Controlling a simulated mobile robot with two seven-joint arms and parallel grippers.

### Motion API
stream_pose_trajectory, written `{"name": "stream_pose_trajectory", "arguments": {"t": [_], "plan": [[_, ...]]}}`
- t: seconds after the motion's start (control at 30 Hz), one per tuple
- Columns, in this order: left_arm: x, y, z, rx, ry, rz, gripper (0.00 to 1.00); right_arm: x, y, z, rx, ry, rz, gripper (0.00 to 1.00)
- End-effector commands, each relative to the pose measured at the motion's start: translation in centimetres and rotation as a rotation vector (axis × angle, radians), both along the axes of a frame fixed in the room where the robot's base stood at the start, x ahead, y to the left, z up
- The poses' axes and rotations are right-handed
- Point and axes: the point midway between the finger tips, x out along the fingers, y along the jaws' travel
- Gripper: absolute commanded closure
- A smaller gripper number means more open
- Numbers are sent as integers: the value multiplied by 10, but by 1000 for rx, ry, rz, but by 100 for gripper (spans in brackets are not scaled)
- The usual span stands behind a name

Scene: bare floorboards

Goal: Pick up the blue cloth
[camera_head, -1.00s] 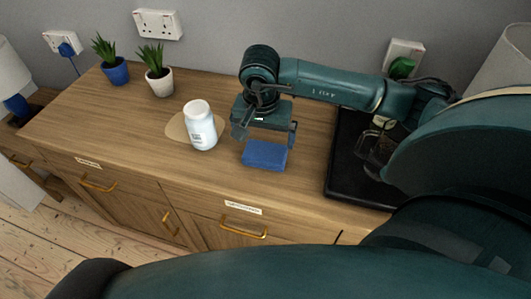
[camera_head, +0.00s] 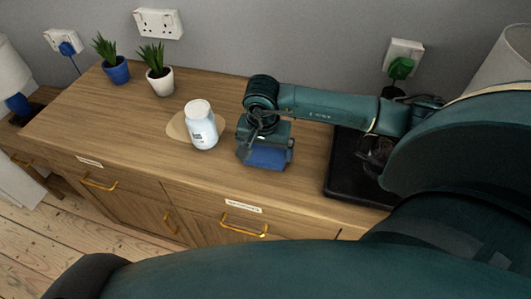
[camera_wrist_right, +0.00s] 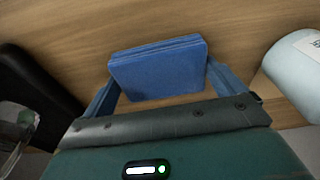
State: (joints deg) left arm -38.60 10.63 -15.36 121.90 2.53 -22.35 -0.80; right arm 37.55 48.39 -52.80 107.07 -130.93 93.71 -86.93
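The blue cloth (camera_head: 265,158) is a folded, flat block on the wooden cabinet top, right of the white jar. My right gripper (camera_head: 265,154) is down over it, with a finger at each side. In the right wrist view the cloth (camera_wrist_right: 160,70) lies between the two spread fingers of the gripper (camera_wrist_right: 162,84). Its side edges are close to the fingers; I cannot tell whether they touch. My left gripper is not in view.
A white jar (camera_head: 202,127) stands close left of the right gripper, by a tan round mat (camera_head: 177,129). A black tray (camera_head: 345,178) lies to the right. Two potted plants (camera_head: 117,72) (camera_head: 160,83) stand at the back left. The cabinet top's left front is clear.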

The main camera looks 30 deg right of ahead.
Motion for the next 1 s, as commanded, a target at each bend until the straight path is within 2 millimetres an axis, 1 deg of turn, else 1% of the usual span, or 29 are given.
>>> {"name": "stream_pose_trajectory", "arguments": {"t": [0.03,0.1,0.27,0.37,0.47,0.7,0.8,0.9,1.0], "plan": [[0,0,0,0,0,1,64,0,0,0,0,0,0,23],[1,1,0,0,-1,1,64,0,0,0,1,-1,0,27],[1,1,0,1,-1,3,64,0,0,1,0,-1,0,28],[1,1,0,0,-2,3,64,1,0,4,1,-2,-1,28],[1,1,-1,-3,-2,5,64,2,0,16,0,-6,-1,28],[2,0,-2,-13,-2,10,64,2,0,65,1,-6,0,28],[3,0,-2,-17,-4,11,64,1,0,82,1,-5,0,28],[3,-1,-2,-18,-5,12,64,1,0,94,1,-4,-1,28],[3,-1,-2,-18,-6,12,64,1,0,99,1,-2,-1,28]]}}
